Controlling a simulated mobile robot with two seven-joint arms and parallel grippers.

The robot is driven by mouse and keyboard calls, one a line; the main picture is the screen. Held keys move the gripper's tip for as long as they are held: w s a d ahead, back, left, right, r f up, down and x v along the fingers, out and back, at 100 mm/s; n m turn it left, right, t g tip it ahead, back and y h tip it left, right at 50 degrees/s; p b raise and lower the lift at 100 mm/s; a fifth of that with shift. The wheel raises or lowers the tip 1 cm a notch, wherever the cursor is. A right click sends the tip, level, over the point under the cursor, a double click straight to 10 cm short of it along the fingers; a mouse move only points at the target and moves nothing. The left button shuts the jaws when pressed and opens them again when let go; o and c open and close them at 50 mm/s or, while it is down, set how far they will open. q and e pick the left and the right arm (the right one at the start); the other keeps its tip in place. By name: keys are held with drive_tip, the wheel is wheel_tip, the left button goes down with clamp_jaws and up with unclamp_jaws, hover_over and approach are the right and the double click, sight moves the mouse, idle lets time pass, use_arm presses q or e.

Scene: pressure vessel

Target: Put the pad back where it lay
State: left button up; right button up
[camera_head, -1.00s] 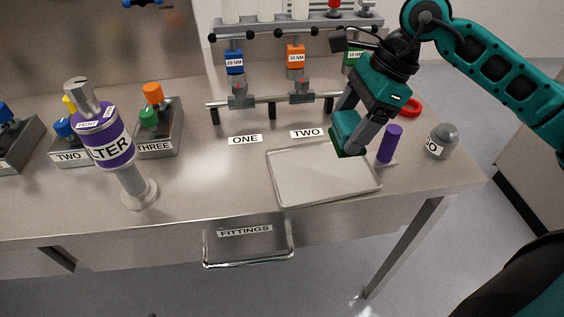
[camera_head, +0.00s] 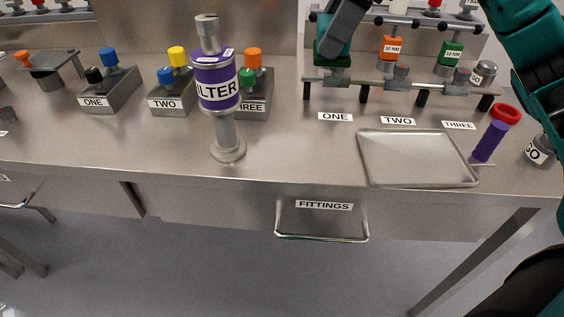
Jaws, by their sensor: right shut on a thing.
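My right gripper (camera_head: 337,42) is at the top of the view, over the back of the bench, in front of the left end of the valve rail. It is shut on a dark green thing, most likely the pad (camera_head: 332,61), of which only a small part shows below the fingers. The fingers hide the rest of it and what stands behind. No other pad can be made out on the bench. My left gripper is not in view.
An empty metal tray (camera_head: 415,160) lies front right, near a purple cylinder (camera_head: 490,141) and a red ring (camera_head: 506,114). A tall purple filter (camera_head: 217,85) stands left of centre. The bench front between filter and tray is clear.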

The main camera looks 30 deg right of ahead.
drive_tip(key=shift+w+a+r, duration=0.1)
drive_tip(key=shift+a+r, duration=0.25)
drive_tip(key=shift+a, duration=0.25)
wheel_tip(320, 180, down, 15)
drive_tip(key=b, duration=0.3)
drive_tip(key=shift+r, duration=0.15)
drive_tip(key=shift+w+f+b, duration=0.1)
drive_tip(key=shift+f+b, duration=0.25)
drive_tip(key=shift+f, duration=0.15)
wheel_tip(320, 180, down, 4)
drive_tip(key=shift+r+b, duration=0.25)
drive_tip(key=shift+b, duration=0.1)
drive_tip(key=shift+f, duration=0.4)
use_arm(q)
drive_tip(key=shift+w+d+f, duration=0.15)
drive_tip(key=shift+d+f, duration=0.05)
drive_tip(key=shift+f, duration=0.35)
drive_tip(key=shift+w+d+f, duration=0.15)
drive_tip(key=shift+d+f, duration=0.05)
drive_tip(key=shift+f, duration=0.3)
use_arm(e)
drive_tip(key=o, duration=1)
